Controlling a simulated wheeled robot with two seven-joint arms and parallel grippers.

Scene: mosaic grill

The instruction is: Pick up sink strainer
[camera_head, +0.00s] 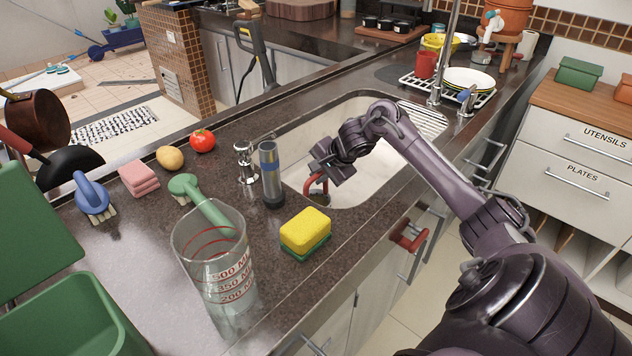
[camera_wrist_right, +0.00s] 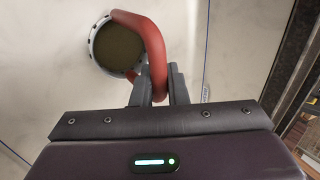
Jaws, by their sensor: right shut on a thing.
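The sink strainer (camera_head: 314,187) shows in the head view as a red curved handle low in the sink basin. In the right wrist view it is a round dark mesh disc in a grey rim (camera_wrist_right: 118,45), with the thick red handle (camera_wrist_right: 155,50) curving around its right side. My right gripper (camera_head: 322,174) reaches down into the basin. In the wrist view its fingers (camera_wrist_right: 157,90) are shut on the lower end of the red handle. I cannot tell if the strainer touches the basin floor. My left gripper is not in view.
The sink basin (camera_head: 352,193) has raised edges around my right gripper. A measuring jug (camera_head: 215,262) is in front. A dish rack (camera_head: 470,95) stands beyond.

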